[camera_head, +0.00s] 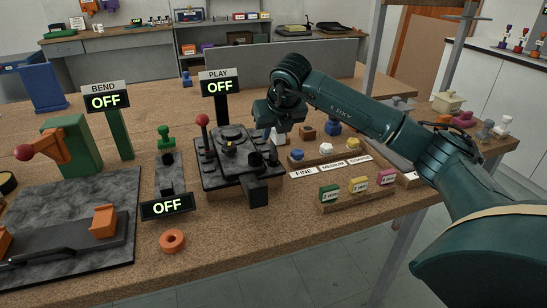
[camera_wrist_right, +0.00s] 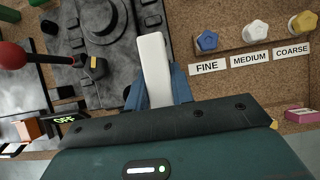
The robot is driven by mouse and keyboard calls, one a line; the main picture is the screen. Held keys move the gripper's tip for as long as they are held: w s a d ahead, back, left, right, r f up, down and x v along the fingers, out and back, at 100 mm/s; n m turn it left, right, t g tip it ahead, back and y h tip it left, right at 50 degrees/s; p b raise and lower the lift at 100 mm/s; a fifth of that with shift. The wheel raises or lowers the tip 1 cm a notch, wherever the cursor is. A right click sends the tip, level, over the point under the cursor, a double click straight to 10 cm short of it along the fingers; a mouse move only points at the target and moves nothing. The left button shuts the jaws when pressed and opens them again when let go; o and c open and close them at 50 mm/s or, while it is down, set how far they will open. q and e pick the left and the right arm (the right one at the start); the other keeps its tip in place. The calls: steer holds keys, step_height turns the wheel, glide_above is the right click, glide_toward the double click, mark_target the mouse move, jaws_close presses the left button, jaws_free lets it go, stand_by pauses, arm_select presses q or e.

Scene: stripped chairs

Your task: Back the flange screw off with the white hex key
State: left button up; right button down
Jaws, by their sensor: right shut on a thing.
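My right gripper (camera_head: 277,126) is shut on the white hex key (camera_head: 278,138), just right of the black fixture (camera_head: 218,180). In the right wrist view the key (camera_wrist_right: 153,62) stands out as a plain white bar between the two blue fingers (camera_wrist_right: 158,92) and points toward the fixture. The fixture carries a round raised flange (camera_head: 232,136), which also shows in the wrist view (camera_wrist_right: 103,22). The key appears apart from the flange. I cannot clearly make out the flange screw itself. My left gripper is not in view.
A red-knobbed lever (camera_head: 202,121) and PLAY sign (camera_head: 219,82) rise at the fixture. FINE, MEDIUM and COARSE labels (camera_head: 331,168) front a tray with coloured knobs. Coloured blocks (camera_head: 358,186) sit nearer the front edge. An orange ring (camera_head: 172,241) lies on open table.

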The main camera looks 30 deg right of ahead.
steer(key=shift+f+n, duration=0.1)
steer(key=shift+n, duration=0.4)
steer(key=shift+n+y, duration=0.8)
steer(key=shift+n, duration=0.3)
steer(key=shift+n+y, duration=0.8)
steer(key=shift+n, duration=0.7)
steer(key=shift+n+g+y+p, duration=0.3)
steer(key=shift+n+y+p, duration=0.2)
steer(key=shift+n, duration=0.6)
